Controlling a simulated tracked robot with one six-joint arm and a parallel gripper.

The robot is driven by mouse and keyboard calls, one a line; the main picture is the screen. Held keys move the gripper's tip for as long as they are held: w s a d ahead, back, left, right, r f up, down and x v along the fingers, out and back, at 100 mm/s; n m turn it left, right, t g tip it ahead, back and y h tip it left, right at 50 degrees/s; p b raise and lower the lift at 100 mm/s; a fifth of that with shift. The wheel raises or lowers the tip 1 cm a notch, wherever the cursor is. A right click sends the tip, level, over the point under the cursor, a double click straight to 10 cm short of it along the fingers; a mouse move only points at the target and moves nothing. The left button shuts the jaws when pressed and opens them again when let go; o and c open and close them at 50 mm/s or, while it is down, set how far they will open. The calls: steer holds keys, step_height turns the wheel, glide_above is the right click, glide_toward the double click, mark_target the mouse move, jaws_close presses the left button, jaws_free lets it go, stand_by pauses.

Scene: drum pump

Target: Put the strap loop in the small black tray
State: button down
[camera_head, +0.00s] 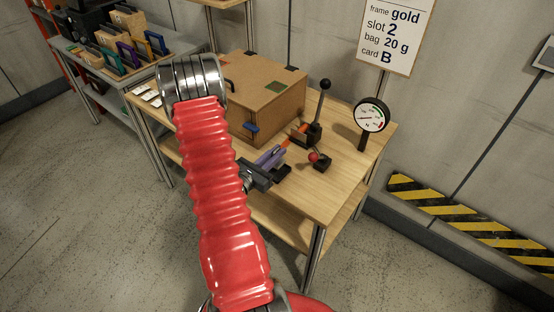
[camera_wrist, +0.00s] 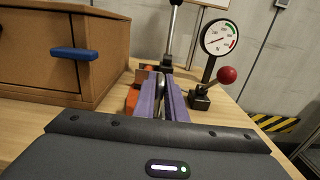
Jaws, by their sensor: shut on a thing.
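My gripper (camera_head: 269,158) has purple fingers and is low over the right part of the wooden table. In the wrist view its fingers (camera_wrist: 163,100) are close together on a thin grey piece (camera_wrist: 160,84), mostly hidden between them. I cannot tell whether this is the strap loop. An orange piece (camera_head: 298,133) lies just beyond the fingertips, by the lever base; orange also shows left of the fingers in the wrist view (camera_wrist: 132,99). I cannot make out the small black tray for sure; a dark flat shape (camera_head: 283,173) is beside the gripper.
A black-knobbed lever (camera_head: 323,105), a round dial gauge (camera_head: 370,116) and a red-knobbed stick (camera_head: 314,157) stand close on the right. The table's front right corner (camera_head: 325,200) is bare.

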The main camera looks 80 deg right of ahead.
steer(key=shift+f, duration=2)
steer(key=shift+f, duration=0.1)
steer(key=c, duration=1.8)
jaws_free()
steer(key=shift+a, duration=0.1)
steer(key=shift+v, duration=5.95)
steer(key=shift+w, duration=0.1)
